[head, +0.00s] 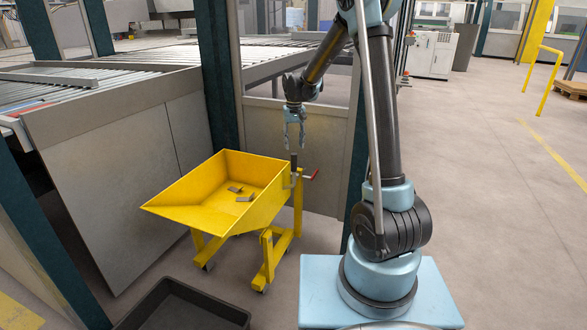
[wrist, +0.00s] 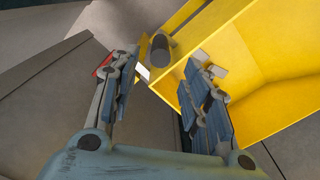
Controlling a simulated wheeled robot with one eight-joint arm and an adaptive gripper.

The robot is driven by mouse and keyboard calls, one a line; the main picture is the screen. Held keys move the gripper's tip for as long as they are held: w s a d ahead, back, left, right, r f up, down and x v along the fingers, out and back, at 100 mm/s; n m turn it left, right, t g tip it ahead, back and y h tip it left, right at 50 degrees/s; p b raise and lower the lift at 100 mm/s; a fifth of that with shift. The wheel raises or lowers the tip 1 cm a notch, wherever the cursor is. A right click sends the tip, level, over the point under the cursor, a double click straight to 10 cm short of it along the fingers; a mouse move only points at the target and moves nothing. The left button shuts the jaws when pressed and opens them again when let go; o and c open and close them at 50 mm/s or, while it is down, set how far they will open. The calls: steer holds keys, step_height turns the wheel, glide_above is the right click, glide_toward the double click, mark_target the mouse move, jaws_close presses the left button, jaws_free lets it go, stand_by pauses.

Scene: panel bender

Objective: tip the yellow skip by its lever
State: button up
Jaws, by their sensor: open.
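The yellow skip (head: 195,195) stands on its wheeled yellow frame (head: 268,258), left of my base, its tray upright with a few small grey metal pieces inside. At its right rear edge a dark upright lever (head: 294,166) shows, with a red-ended bar (head: 312,176) beside it. My gripper (head: 294,146) points down just above the lever, open and empty. In the wrist view the dark round end of the lever (wrist: 160,46) appears between the two spread fingers, beyond their tips. The skip's yellow wall (wrist: 235,55) fills the right side there. No contact is visible.
A dark open bin (head: 185,308) sits on the floor in front of the skip. A grey-panelled machine with a roller table (head: 90,85) stands behind and left, with a dark green post (head: 215,75) close behind the skip.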

mark_target(294, 166)
step_height(294, 166, down, 12)
steer(key=shift+f, duration=0.1)
stand_by(0.4)
